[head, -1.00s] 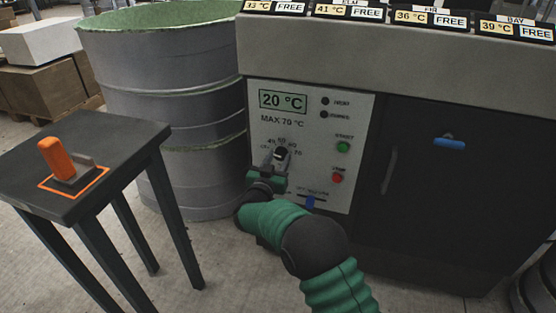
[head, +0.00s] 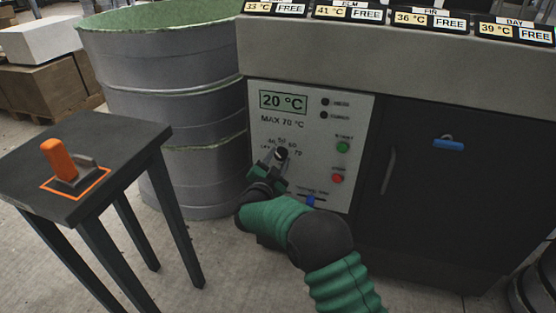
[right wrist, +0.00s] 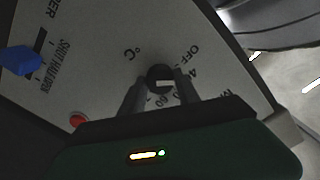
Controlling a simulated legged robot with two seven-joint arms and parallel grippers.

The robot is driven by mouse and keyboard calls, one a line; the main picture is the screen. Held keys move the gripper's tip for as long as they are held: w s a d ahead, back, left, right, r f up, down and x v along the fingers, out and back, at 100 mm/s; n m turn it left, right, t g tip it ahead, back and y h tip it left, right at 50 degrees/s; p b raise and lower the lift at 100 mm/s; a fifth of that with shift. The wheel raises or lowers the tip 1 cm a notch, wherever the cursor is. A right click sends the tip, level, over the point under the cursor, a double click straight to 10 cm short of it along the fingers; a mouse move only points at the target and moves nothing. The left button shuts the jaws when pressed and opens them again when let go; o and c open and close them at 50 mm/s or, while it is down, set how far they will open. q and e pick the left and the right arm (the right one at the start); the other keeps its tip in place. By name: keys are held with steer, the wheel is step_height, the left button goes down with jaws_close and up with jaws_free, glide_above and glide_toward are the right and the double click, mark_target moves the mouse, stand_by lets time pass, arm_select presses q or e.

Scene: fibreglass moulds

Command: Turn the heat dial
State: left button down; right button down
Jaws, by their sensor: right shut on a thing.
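The heat dial (head: 282,151) is a small black knob on the pale control panel (head: 325,190), ringed by printed numbers. The display above it (head: 283,101) reads 20 °C, with "MAX 70 °C" printed below. My right gripper (head: 277,158) is at the panel, shut on the dial. In the right wrist view, the fingers (right wrist: 160,88) stand on either side of the black knob (right wrist: 160,74), which has a pale mark on its face. The fingers hide part of the scale. My left gripper is not in view.
A green button (head: 343,147), a red button (head: 337,179) and a blue slider (head: 310,201) are close by on the panel. A grey drum (head: 190,100) stands left of it. A small table (head: 120,150) holds an orange-handled item (head: 58,160).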

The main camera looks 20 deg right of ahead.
steer(key=shift+f+m, duration=0.1)
steer(key=shift+m, duration=0.4)
steer(key=c, duration=0.9)
jaws_free()
steer(key=shift+s+a, duration=0.2)
steer(key=shift+s, duration=0.05)
steer(key=p+v, duration=0.6)
steer(key=v, duration=1)
steer(key=shift+s+a, duration=0.1)
steer(key=shift+s, duration=0.05)
